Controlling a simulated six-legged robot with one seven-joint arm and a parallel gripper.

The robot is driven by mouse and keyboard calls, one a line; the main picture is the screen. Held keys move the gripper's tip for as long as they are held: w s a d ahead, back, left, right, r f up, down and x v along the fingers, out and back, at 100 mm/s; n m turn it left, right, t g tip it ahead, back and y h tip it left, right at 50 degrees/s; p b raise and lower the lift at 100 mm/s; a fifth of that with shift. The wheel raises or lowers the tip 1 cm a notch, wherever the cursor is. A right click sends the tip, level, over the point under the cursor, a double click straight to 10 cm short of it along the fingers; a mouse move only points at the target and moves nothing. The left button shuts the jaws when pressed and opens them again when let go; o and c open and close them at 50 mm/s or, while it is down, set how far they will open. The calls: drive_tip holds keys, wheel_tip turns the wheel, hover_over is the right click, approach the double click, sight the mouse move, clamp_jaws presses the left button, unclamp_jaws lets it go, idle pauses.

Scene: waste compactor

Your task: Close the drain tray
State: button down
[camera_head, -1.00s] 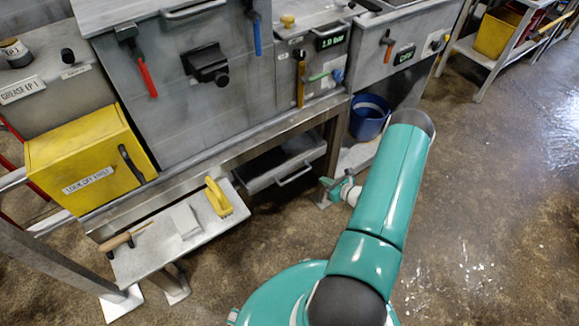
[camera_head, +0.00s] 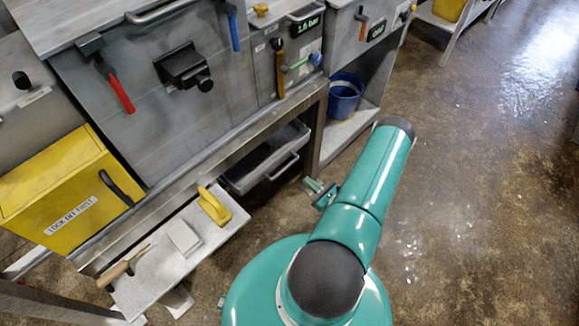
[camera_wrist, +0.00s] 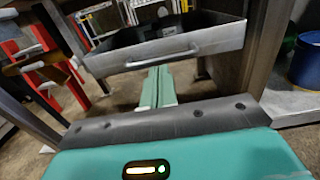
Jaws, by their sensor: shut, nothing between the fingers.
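The drain tray (camera_head: 238,184) is a shallow grey metal tray under the bench, with its front sticking out below the bench frame. Its bar handle (camera_head: 282,168) faces the open floor. In the wrist view the tray (camera_wrist: 215,39) is ahead at the top, with the handle (camera_wrist: 163,59) across its front. My gripper (camera_wrist: 158,72) is shut and empty. Its fingertips appear just below the handle in that view; I cannot tell whether they touch the tray. In the head view my gripper (camera_head: 313,186) shows small, right of the handle, partly hidden by my arm.
A bench leg (camera_head: 316,135) stands just right of the tray, with a blue bucket (camera_head: 344,95) on a low shelf beyond it. A low metal step (camera_head: 215,240) at left carries a yellow-handled tool, a grey block and a wooden-handled tool. Floor at right is clear.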

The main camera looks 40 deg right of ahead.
sight(279, 157)
drive_tip(key=w, duration=1.3)
drive_tip(key=shift+w+a, duration=0.2)
drive_tip(key=shift+w, duration=0.1)
drive_tip(key=shift+w, duration=0.1)
